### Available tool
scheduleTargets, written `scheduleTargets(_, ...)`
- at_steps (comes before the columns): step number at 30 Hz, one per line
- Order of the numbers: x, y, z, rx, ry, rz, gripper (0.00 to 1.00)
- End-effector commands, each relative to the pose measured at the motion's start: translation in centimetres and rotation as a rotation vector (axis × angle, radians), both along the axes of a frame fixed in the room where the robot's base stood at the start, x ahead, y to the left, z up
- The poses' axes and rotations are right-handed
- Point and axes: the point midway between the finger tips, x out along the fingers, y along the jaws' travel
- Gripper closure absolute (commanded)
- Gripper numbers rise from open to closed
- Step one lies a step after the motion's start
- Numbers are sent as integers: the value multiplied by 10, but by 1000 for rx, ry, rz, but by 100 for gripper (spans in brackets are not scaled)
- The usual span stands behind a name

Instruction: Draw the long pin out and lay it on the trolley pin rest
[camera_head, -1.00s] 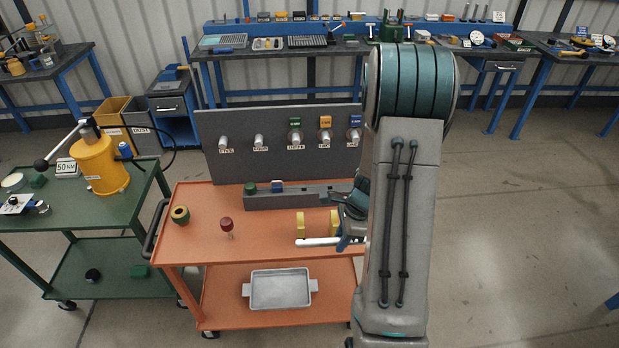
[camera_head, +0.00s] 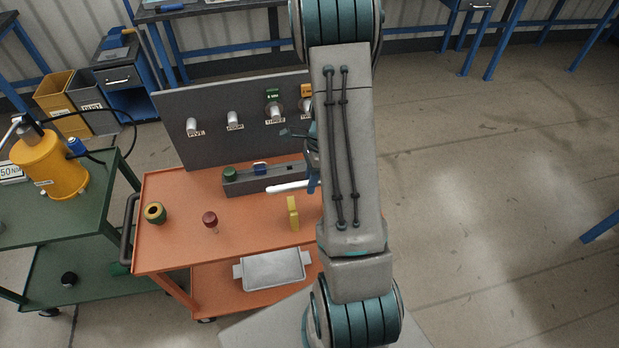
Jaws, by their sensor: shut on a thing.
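The long pin (camera_head: 287,187) is a pale, straight rod lying roughly level across the picture. Its left end sticks out free. My gripper (camera_head: 312,182) is shut on the pin near its right part, and my arm hides most of the gripper and the rest of the pin. A yellow upright (camera_head: 293,213), seemingly part of the pin rest, stands on the orange trolley (camera_head: 175,236). The pin shows above it in the picture and looks apart from it. The other yellow upright is hidden behind my arm.
A grey panel with numbered couplers (camera_head: 180,120) stands at the trolley's back. A grey block (camera_head: 235,185) lies before it. A red-knobbed pin (camera_head: 210,221) and a green-yellow ring (camera_head: 155,212) are on the left. A metal tray (camera_head: 272,270) sits on the lower shelf.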

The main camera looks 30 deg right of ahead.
Motion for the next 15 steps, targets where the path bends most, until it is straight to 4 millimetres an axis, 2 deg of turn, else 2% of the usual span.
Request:
scheduleTargets(5, 1, 1, 1, -3, 0, 0, 100)
scheduleTargets(15, 1, 1, -24, -3, 0, 0, 100)
